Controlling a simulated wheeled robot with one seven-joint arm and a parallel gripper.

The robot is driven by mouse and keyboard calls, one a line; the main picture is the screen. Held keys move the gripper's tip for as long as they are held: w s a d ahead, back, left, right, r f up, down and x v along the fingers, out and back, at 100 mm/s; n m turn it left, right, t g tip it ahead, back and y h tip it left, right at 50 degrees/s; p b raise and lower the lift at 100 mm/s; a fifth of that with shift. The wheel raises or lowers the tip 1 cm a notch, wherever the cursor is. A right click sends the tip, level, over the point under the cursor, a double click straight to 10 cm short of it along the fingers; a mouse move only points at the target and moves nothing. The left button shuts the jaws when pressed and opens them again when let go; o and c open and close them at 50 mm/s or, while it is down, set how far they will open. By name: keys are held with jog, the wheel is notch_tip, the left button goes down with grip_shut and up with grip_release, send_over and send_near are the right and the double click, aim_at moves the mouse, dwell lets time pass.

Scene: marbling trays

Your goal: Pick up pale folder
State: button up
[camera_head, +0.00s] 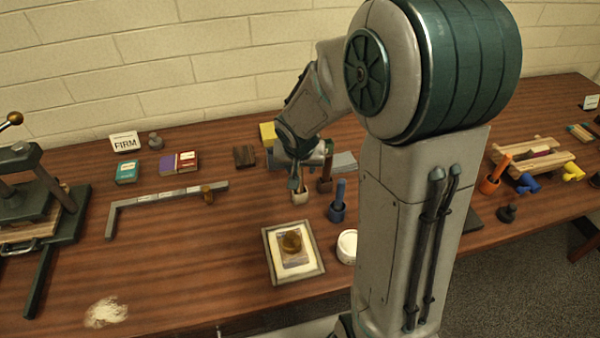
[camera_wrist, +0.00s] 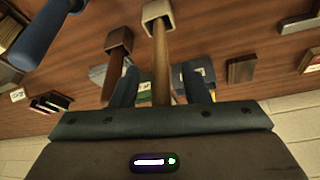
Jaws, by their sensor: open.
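The likeliest pale folder is the light-brown upright tool (camera_wrist: 160,72) standing in a small cream square holder (camera_head: 300,198). The holder also shows in the wrist view (camera_wrist: 156,12). My gripper (camera_head: 297,182) is over this holder. In the wrist view my gripper's two dark fingers (camera_wrist: 160,88) are apart, with the tool's shaft between them. I cannot tell whether either finger touches it. The tool's far end is hidden by my gripper. A darker brown tool in a brown holder (camera_wrist: 118,40) stands close beside it.
A blue handle in a blue holder (camera_head: 338,205) stands close on the right. A framed tray (camera_head: 268,268) and a white round tub (camera_head: 347,245) are nearer the front. A grey angled bar (camera_head: 165,196) lies left. A press (camera_head: 30,195) stands far left.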

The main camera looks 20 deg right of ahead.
jog(key=shift+w+f, duration=0.1)
jog(key=shift+f, duration=0.2)
grip_shut()
jog(key=shift+r, duration=0.1)
